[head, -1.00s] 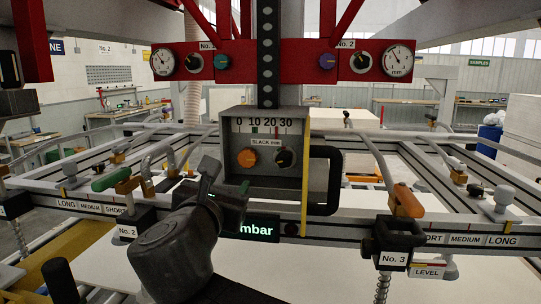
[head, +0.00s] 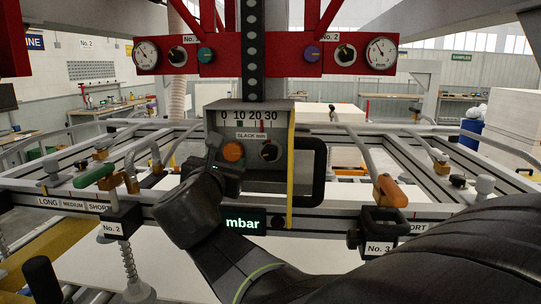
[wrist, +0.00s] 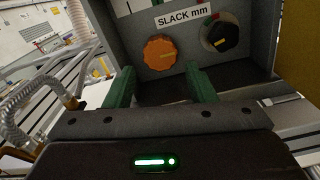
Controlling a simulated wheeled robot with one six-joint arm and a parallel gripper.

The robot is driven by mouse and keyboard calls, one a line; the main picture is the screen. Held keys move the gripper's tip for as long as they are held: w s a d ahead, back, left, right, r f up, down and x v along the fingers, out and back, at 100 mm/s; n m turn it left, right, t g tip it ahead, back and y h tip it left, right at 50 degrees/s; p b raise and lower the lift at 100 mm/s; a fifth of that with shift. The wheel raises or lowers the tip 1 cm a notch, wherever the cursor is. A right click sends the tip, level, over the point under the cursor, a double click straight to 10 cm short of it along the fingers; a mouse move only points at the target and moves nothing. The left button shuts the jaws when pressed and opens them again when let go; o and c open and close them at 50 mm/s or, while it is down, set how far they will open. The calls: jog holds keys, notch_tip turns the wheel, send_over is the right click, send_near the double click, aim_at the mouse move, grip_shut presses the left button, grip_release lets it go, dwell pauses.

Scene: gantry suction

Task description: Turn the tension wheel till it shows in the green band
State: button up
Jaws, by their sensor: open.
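A small green mark shows near 10 and a red mark near 30; the pointer's exact reading is too small to tell. Under the scale sit an orange scalloped wheel (head: 233,151) and a black knob (head: 269,151) with a pale line. In the wrist view, the orange wheel (wrist: 160,52) lies ahead of my gripper (wrist: 163,80), roughly between its two green fingers. The fingers are open and empty, and appear apart from the wheel.
A black loop handle (head: 312,172) stands right of the box, beside its yellow edge. A rail with an mbar display (head: 244,222) runs below. Suction cup No. 2 (head: 130,255) hangs at left. Red panels with gauges (head: 146,53) are above.

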aim_at(232, 153)
jog(key=shift+w, duration=2.55)
jog(key=c, duration=0.7)
